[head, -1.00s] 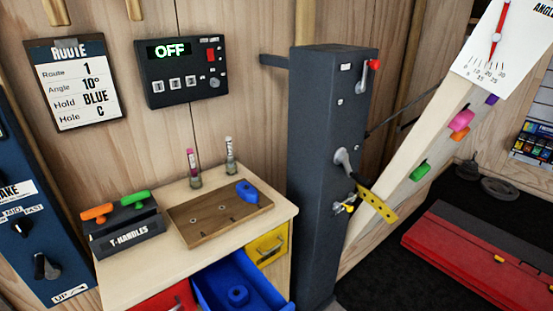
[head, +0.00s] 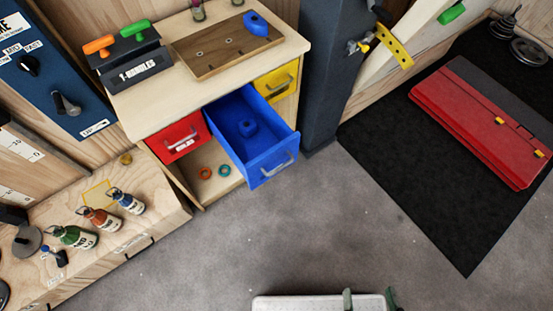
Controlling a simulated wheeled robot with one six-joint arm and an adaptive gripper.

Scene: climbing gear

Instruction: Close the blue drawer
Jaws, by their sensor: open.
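The blue drawer (head: 269,159) is pulled well out of the small wooden cabinet (head: 140,113), below its top. Its front has a grey bar handle (head: 277,165) and faces the lower right. A blue climbing hold (head: 247,128) with a hole lies inside the drawer. The rest of the gripper is out of frame.
A red drawer (head: 180,138) and a yellow drawer (head: 277,82) look shut. Another blue hold (head: 256,24) lies on a wooden tray (head: 205,59). Bottles stand on a low bench (head: 165,217) at left. Grey floor (head: 330,220) before the drawer is clear. A red crash pad (head: 475,125) lies right.

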